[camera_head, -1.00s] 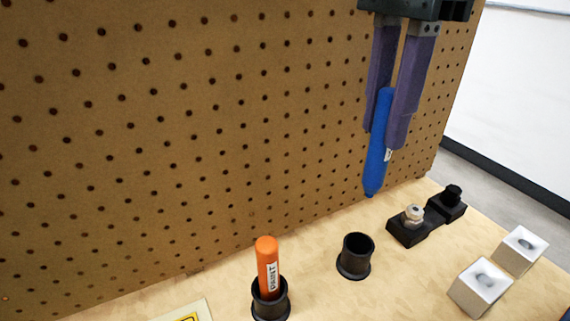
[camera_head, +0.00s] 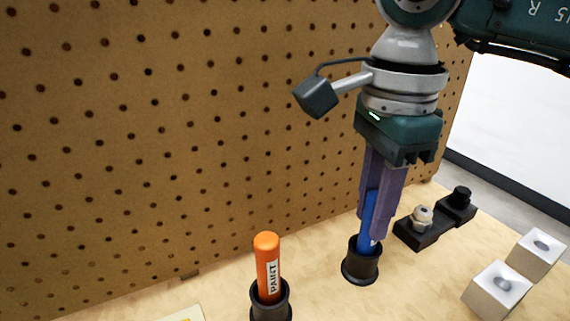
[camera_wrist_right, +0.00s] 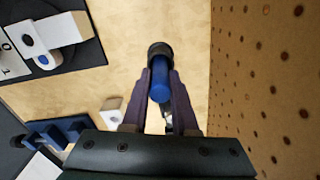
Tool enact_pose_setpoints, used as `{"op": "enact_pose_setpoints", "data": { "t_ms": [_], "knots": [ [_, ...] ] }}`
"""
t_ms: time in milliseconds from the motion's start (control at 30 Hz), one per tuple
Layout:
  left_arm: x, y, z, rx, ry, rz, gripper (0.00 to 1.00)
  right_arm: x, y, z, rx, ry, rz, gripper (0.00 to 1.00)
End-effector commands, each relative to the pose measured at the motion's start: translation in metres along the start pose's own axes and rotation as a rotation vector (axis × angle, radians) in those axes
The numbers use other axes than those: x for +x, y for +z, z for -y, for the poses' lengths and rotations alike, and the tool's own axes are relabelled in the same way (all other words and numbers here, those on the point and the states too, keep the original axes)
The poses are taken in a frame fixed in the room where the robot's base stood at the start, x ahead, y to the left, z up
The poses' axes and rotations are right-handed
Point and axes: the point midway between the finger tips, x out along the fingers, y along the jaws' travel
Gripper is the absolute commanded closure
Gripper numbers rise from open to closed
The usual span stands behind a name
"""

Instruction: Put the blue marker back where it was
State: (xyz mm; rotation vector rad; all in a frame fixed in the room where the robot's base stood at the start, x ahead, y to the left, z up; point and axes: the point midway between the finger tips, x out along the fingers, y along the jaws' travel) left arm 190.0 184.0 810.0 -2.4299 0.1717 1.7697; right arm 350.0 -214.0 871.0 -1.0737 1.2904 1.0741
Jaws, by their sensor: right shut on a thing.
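The blue marker (camera_head: 368,215) stands nearly upright with its lower end inside the black cup (camera_head: 360,266). My right gripper (camera_head: 378,225) is shut on the marker from above, its purple fingers reaching down close to the cup's rim. In the right wrist view the marker (camera_wrist_right: 160,80) lies between the two fingers (camera_wrist_right: 161,90), with the cup (camera_wrist_right: 159,50) at its far end. Whether the marker touches the cup's bottom is hidden. My left gripper does not show.
An orange paint marker (camera_head: 267,265) stands in a second black cup (camera_head: 270,303) to the left. A black block with a fitting (camera_head: 420,225) and white blocks (camera_head: 498,287) stand to the right. A pegboard (camera_head: 200,130) rises close behind.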

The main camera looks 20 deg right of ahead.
Motion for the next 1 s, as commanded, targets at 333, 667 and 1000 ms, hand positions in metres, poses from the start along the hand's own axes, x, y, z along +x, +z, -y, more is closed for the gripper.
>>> {"op": "enact_pose_setpoints", "data": {
  "t_ms": [333, 667, 1000],
  "knots": [
    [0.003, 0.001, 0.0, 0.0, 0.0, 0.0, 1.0, 0.002, 0.0, 0.0, 0.0, 0.0, 0.0, 0.63],
    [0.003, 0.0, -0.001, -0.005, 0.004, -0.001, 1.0, 0.002, 0.0, 0.0, 0.0, 0.0, 0.0, 0.43],
    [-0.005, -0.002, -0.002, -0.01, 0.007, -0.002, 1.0, -0.031, 0.0, 0.001, -0.001, -0.006, 0.0, 0.43]
  ]
}}
